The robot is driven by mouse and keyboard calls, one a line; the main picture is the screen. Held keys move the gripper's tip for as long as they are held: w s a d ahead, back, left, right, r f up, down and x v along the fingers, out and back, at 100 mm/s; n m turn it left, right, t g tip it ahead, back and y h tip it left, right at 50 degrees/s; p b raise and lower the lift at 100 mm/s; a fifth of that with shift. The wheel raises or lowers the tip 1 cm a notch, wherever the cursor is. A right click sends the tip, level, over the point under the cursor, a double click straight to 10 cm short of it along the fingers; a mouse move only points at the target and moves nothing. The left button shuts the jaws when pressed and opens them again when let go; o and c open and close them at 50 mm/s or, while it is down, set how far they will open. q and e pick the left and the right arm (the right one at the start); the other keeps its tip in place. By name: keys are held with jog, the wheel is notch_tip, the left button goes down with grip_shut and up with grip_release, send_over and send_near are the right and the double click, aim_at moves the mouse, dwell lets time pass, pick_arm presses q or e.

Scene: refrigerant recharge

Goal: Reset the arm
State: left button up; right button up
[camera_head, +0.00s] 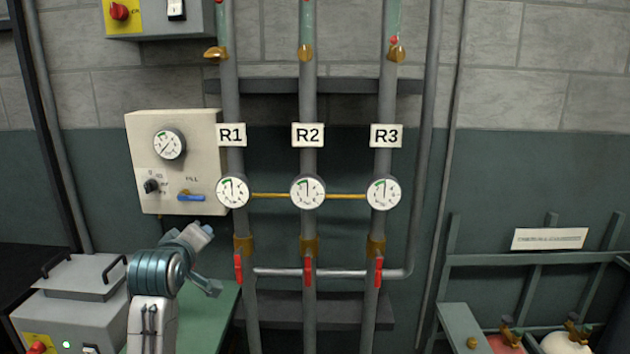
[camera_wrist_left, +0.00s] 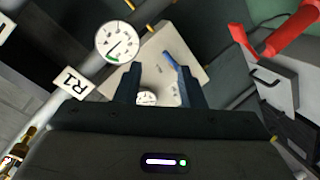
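My left gripper (camera_head: 208,260) is at the lower left of the head view, in front of the wall and left of the R1 pipe. Its two fingers are spread apart with nothing between them. In the left wrist view the open fingers (camera_wrist_left: 158,78) show against the beige control box (camera_wrist_left: 155,52). The gripper appears apart from the box and the pipes. My right gripper is in neither view.
The beige box (camera_head: 188,118) has a gauge, a black knob and a blue lever (camera_head: 190,197). Pipes R1, R2 and R3 carry gauges and red handles (camera_head: 308,270). A grey machine (camera_head: 75,305) stands lower left, a bottle rack (camera_head: 535,258) right.

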pick_arm(q)
jog(key=s+a+f+m+g, duration=0.1)
jog(key=s+f+m+g, duration=0.15)
jog(key=s+f, duration=0.7)
jog(key=s+a+f+m+g, duration=0.1)
jog(key=s+f+m+g, duration=0.15)
jog(key=s+f, duration=0.7)
jog(key=s+f+m+g, duration=0.3)
jog(key=s+f, duration=0.5)
jog(key=s, duration=0.4)
jog(key=s+f+m+g, duration=0.3)
jog(key=s+f, duration=0.5)
jog(key=s, duration=0.5)
notch_tip(320, 180, down, 29)
jog(key=a+g, duration=0.1)
jog(key=a, duration=0.2)
jog(key=s+a+f+g, duration=0.1)
jog(key=s+f, duration=1.6)
jog(key=f, duration=0.2)
jog(key=shift+f+n+g, duration=0.3)
jog(key=shift+f+n, duration=0.05)
jog(key=shift+n, duration=0.05)
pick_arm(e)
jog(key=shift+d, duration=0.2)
